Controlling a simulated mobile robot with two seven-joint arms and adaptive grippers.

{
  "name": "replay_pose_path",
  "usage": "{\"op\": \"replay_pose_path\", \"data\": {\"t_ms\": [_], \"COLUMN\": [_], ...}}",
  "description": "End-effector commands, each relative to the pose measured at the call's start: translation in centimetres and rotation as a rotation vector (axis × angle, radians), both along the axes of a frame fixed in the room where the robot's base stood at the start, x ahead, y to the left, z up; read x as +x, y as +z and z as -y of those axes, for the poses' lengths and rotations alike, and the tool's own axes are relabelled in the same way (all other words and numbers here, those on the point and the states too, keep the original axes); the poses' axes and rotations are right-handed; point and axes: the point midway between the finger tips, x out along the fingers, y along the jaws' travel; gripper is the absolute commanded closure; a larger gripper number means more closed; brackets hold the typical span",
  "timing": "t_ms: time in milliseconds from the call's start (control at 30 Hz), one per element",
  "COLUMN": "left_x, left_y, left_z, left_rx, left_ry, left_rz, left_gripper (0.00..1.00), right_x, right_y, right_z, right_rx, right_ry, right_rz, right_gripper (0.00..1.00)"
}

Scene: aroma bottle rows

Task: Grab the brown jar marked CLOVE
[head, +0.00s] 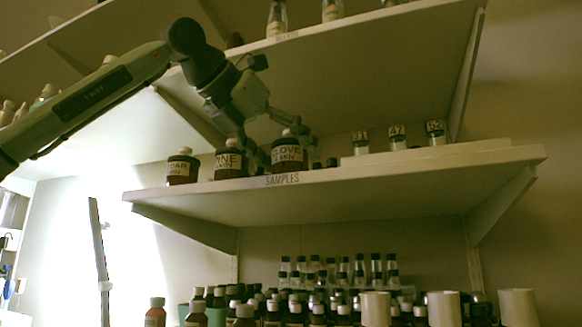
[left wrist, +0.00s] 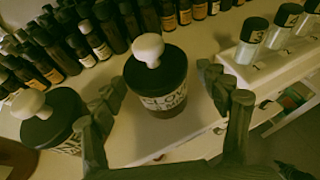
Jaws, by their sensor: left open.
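The brown jar marked CLOVE (head: 287,157) stands upright on the shelf marked SAMPLES, the rightmost of three dark-lidded jars with pale knobs. In the left wrist view the same jar (left wrist: 160,82) shows its white knob and black lid. My left gripper (head: 277,148) is open and reaches down over the shelf at this jar. In the left wrist view one finger of my left gripper (left wrist: 163,95) is on each side of the jar, with gaps visible. The lower part of the jar is partly hidden. My right gripper is not in view.
The jar marked PINE (head: 229,163) stands close on the left, with another jar (head: 182,170) beyond it. Small numbered vials (head: 397,138) stand on a white riser to the right. Rows of dark bottles (left wrist: 110,30) stand behind. An upper shelf (head: 340,45) hangs above.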

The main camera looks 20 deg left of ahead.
Motion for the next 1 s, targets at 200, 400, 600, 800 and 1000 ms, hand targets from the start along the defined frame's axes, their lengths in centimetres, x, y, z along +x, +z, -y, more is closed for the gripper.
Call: {"op": "replay_pose_path", "data": {"t_ms": [200, 400, 600, 800, 1000], "left_x": [0.95, 0.93, 0.92, 0.91, 0.88], "left_y": [-0.46, -0.47, -0.47, -0.47, -0.37], "left_z": [0.33, 0.33, 0.32, 0.31, 0.30], "left_rx": [-0.001, 0.000, 0.000, 0.000, -0.002], "left_ry": [-0.001, -0.001, -0.001, -0.001, -0.001], "left_rz": [0.001, 0.000, 0.000, 0.000, 0.001], "left_gripper": [0.25, 0.32, 0.57, 0.82, 0.88], "right_x": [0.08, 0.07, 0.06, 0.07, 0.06], "right_y": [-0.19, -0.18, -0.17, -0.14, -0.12], "right_z": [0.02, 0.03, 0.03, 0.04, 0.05], "right_rx": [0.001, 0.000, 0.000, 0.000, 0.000], "right_ry": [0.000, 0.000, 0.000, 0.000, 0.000], "right_rz": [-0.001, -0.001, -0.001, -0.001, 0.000], "right_gripper": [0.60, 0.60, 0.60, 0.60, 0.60]}}
